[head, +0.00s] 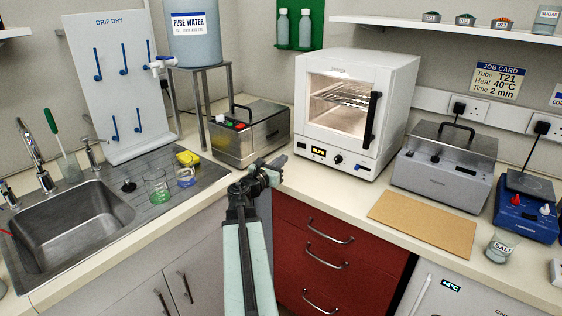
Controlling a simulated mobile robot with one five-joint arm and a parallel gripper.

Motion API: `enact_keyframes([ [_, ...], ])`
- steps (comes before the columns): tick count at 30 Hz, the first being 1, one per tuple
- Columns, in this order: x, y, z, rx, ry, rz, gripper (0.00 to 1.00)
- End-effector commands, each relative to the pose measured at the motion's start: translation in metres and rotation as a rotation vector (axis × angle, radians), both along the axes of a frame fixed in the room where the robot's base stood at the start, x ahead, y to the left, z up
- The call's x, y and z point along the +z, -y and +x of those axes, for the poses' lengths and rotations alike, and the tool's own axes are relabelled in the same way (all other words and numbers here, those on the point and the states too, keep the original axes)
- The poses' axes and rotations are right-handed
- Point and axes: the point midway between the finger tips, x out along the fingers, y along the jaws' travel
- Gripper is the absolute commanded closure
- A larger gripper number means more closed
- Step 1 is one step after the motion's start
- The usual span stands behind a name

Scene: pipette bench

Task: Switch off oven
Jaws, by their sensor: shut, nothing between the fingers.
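The white oven (397,80) stands on the bench in the corner, right of centre. Its door (340,100) is closed with a black vertical handle on the right, and the inside is lit, showing a rack. Below the door are a small display (319,152) with yellow digits, a dark knob (338,159) and a small control to its right, near a blue-green spot. My gripper (280,163) is shut and empty, in front of the oven's lower left and apart from the knob. My arm reaches up from the bottom.
A steel water bath (250,145) stands left of the oven, another steel unit (445,170) right of it. A brown board (423,222) lies on the front bench. Beakers, a yellow sponge (187,158) and a sink (75,232) are at left. Red drawers (330,250) are below.

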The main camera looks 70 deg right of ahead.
Motion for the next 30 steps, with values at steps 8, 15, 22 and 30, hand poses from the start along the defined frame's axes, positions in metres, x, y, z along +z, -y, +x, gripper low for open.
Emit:
enact_keyframes([
  [8, 0.0, 0.063, -0.007, 0.0, 0.0, 0.0, 1.0],
  [15, 0.0, 0.094, -0.011, 0.002, 0.0, 0.0, 1.0],
  [22, 0.0, 0.099, -0.012, 0.004, 0.0, 0.0, 1.0],
  [30, 0.0, 0.103, -0.018, -0.017, 0.0, 0.0, 1.0],
])
